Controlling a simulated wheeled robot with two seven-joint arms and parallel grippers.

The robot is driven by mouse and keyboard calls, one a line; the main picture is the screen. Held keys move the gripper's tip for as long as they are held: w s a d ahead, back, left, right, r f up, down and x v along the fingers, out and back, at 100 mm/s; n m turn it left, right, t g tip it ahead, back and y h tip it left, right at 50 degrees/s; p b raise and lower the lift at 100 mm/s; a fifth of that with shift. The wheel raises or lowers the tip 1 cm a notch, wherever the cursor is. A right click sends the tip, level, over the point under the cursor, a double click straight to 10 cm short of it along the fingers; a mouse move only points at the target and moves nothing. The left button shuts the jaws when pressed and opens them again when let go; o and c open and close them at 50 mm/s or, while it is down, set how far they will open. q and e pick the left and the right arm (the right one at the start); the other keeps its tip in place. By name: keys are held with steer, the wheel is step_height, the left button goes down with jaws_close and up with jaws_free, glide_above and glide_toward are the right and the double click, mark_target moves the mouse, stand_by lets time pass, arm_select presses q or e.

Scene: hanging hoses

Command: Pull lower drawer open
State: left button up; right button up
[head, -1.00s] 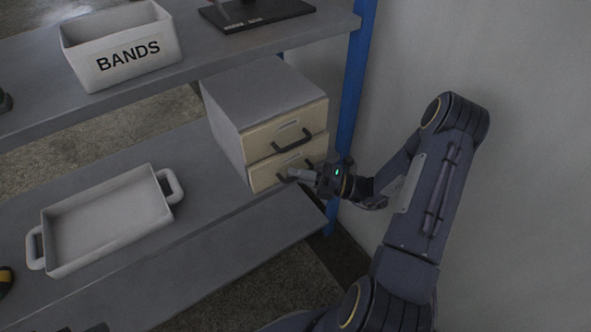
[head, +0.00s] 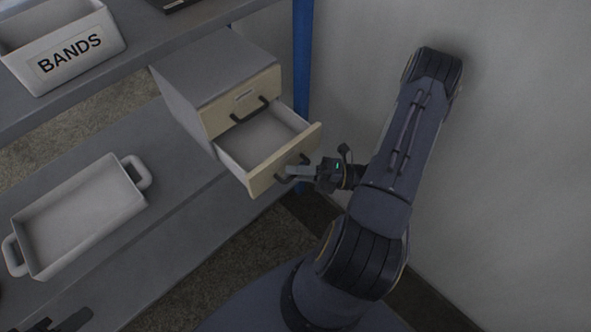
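A small grey cabinet (head: 205,66) with two cream-fronted drawers stands on the lower shelf. The upper drawer (head: 240,100) is shut, with a dark bar handle. The lower drawer (head: 262,138) is pulled well out, and its empty light grey inside shows. My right gripper (head: 290,174) is at the front of the lower drawer, its fingers closed around the dark handle (head: 304,160); they hide part of it. A dark shape at the bottom left edge looks like part of my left gripper (head: 62,322); it is cut off, and its opening is unclear.
A white tray (head: 134,194) with two handles lies on the lower shelf, left of the cabinet. A white BANDS bin (head: 70,62) stands on the upper shelf. A blue post (head: 303,60) rises beside the cabinet, with a wall at the right. Floor shows below the drawer.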

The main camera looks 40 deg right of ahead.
steer(key=shift+d, duration=0.1)
steer(key=v, duration=0.7)
steer(key=shift+s+d, duration=0.25)
stand_by(0.4)
steer(key=s+a+r+n+g+h, duration=0.2)
steer(key=a+r+n+g+h, duration=0.35)
steer(key=n, duration=1.15)
steer(key=s+a+r+n+g+h, duration=0.1)
steer(key=a+r+n+g+h, duration=0.2)
steer(key=a+r+n+g, duration=0.9)
steer(key=d+r+n+t+h+p, duration=0.2)
steer(key=r+n+t+p, duration=0.9)
steer(key=r+p, duration=1.4)
steer(key=shift+s+d+r+n, duration=0.4)
steer(key=shift+d+r, duration=0.15)
steer(key=shift+r, duration=0.3)
